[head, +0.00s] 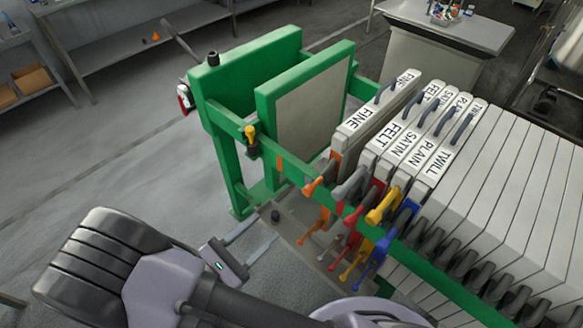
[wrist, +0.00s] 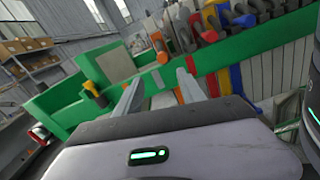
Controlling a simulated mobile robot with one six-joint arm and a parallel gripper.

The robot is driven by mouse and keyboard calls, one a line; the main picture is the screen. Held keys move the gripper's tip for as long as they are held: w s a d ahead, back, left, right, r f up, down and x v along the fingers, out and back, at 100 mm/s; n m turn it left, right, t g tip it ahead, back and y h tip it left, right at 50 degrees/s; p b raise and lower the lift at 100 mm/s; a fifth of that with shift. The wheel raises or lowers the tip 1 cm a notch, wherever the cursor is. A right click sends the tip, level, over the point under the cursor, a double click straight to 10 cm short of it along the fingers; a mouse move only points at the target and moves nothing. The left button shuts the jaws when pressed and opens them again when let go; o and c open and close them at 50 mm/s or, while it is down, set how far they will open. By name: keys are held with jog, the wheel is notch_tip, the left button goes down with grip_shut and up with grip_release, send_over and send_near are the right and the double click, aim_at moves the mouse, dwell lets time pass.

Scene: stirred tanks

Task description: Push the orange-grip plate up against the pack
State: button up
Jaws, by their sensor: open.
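The orange-grip plate, a pale slab labelled FINE (head: 362,122), hangs upright on the green frame. Its orange grip (head: 315,187) juts out at the near rail and also shows in the wrist view (wrist: 160,46). The pack (head: 520,185) of pale plates stands to its right; its left end has plates labelled FELT, SATIN, PLAIN and TWILL. A narrow gap separates FINE from FELT. My gripper (head: 267,228) is open and empty, left of the orange grip and apart from it. In the wrist view its fingers (wrist: 160,76) point towards the rail below the grips.
The green frame's near rail (head: 285,172) runs between my gripper and the plates. A green-edged plate (head: 308,105) stands left of FINE with a wide gap between. Grey, red, yellow and blue grips crowd right of the orange one.

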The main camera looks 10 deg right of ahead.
aim_at(306, 193)
jog(key=b+x, duration=0.4)
jog(key=x, duration=1.2)
jog(key=shift+s+d+f, duration=0.15)
jog(key=shift+d, duration=0.15)
jog(key=shift+w+d, duration=0.35)
jog(key=shift+d, duration=0.05)
grip_shut()
